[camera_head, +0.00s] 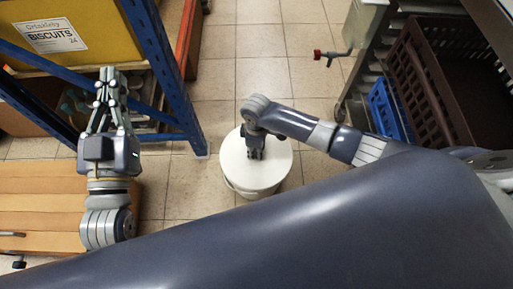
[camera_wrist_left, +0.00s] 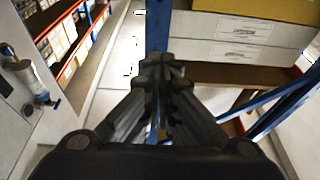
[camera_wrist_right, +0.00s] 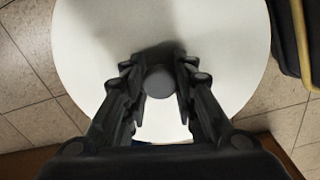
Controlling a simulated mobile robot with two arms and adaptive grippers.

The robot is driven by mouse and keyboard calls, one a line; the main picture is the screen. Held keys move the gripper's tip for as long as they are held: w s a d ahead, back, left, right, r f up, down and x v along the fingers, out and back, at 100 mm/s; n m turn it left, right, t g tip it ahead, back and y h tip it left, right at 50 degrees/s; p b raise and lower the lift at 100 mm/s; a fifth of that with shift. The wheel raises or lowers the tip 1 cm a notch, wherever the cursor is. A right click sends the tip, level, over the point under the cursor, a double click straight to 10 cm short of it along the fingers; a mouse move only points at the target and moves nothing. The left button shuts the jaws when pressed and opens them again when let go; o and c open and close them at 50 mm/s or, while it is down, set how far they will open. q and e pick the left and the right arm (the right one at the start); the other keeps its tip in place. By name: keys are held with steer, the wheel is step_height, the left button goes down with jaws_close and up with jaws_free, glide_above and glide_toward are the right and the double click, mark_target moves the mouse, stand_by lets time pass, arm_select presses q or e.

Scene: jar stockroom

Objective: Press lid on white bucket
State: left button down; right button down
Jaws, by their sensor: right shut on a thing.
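The white bucket (camera_head: 262,194) stands on the tiled floor in the middle of the head view, with a thin handle at its front left. A round white lid (camera_head: 278,158) covers its top; I cannot tell if it is fully seated. The lid also fills much of the right wrist view (camera_wrist_right: 225,45). My right gripper (camera_head: 255,153) is over the lid's middle, shut on its round grey knob (camera_wrist_right: 160,82). My left gripper (camera_head: 108,72) is far to the left of the bucket, empty, with its fingertips together. Its fingers also show in the left wrist view (camera_wrist_left: 164,68).
A blue-framed shelf (camera_head: 165,70) with a yellow biscuits box (camera_head: 90,22) stands left, close to my left gripper. Brown cartons (camera_head: 40,190) lie at lower left. A brown crate (camera_head: 440,85) and blue crate (camera_head: 385,112) are at right. Floor behind the bucket is clear.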

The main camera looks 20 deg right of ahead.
arm_select(q)
steer(key=shift+w+a+f+g, duration=0.15)
steer(key=shift+f+g, duration=0.2)
steer(key=shift+f, duration=0.3)
steer(key=shift+w+d+f+g, duration=0.1)
steer(key=shift+f+g, duration=0.25)
steer(key=shift+f, duration=0.3)
arm_select(e)
steer(key=shift+f, duration=0.1)
arm_select(q)
steer(key=shift+f+y+p, duration=0.3)
steer(key=shift+p, duration=0.05)
arm_select(e)
steer(key=shift+f, duration=0.25)
arm_select(q)
steer(key=shift+a+f+g, duration=0.1)
steer(key=shift+f+g, duration=0.1)
steer(key=shift+g, duration=0.1)
steer(key=shift+f, duration=0.15)
arm_select(e)
steer(key=shift+f, duration=0.15)
stand_by(0.6)
arm_select(q)
steer(key=shift+f+g, duration=0.25)
steer(key=shift+g, duration=0.05)
arm_select(e)
steer(key=shift+f, duration=0.15)
